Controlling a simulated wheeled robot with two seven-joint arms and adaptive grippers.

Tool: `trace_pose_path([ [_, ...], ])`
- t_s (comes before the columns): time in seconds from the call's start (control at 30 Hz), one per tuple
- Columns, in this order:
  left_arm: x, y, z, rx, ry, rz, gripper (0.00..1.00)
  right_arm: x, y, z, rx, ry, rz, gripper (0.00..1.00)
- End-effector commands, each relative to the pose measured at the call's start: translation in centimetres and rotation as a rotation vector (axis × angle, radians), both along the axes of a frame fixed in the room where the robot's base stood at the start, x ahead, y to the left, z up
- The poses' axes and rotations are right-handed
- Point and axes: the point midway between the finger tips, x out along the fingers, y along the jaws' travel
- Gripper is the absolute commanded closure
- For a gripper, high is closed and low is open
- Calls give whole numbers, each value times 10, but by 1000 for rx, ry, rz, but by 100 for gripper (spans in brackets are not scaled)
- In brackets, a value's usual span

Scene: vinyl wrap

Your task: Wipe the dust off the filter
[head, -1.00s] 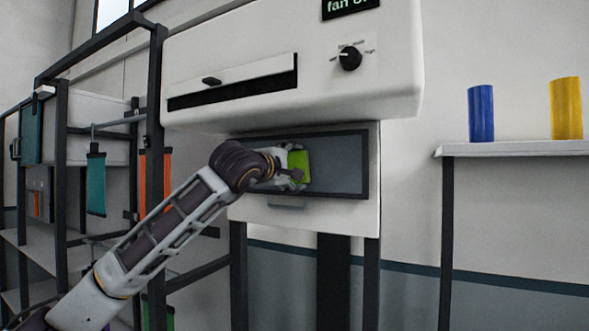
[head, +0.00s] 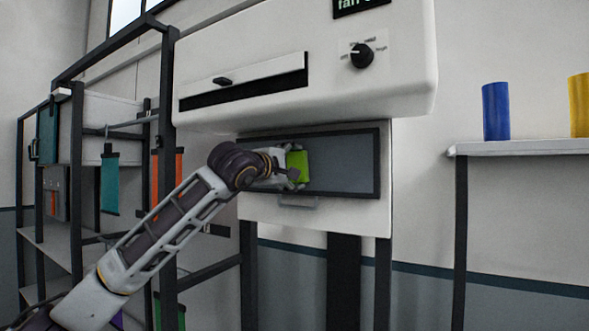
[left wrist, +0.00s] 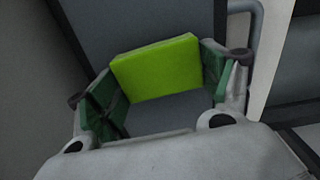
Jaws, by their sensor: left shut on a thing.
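The filter (head: 342,170) is a grey panel in a dark frame on the white machine's front, below its hood. My left gripper (head: 291,167) is at the left half of the filter. It is shut on a lime-green block (head: 298,166), a sponge or cloth pad by its look, held against or just in front of the panel. In the left wrist view the green block (left wrist: 157,68) sits between the two green-padded fingers of the left gripper (left wrist: 165,80), with grey panel around it. I cannot make out dust on the filter. My right gripper is out of view.
The hood (head: 300,70) with a dial (head: 362,55) overhangs the filter closely. A small handle (head: 298,202) is below it. A dark rack (head: 166,120) with hanging coloured strips stands left. A shelf (head: 520,149) at right holds blue (head: 496,111) and yellow (head: 580,105) cylinders.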

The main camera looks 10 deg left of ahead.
Motion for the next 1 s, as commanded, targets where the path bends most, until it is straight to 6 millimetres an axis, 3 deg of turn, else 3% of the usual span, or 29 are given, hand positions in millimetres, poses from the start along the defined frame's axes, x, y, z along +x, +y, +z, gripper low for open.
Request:
trace_pose_path([
  [0.27,1,2,0,0,1,1,39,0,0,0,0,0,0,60],
  [1.0,11,30,0,0,0,0,39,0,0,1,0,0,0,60],
])
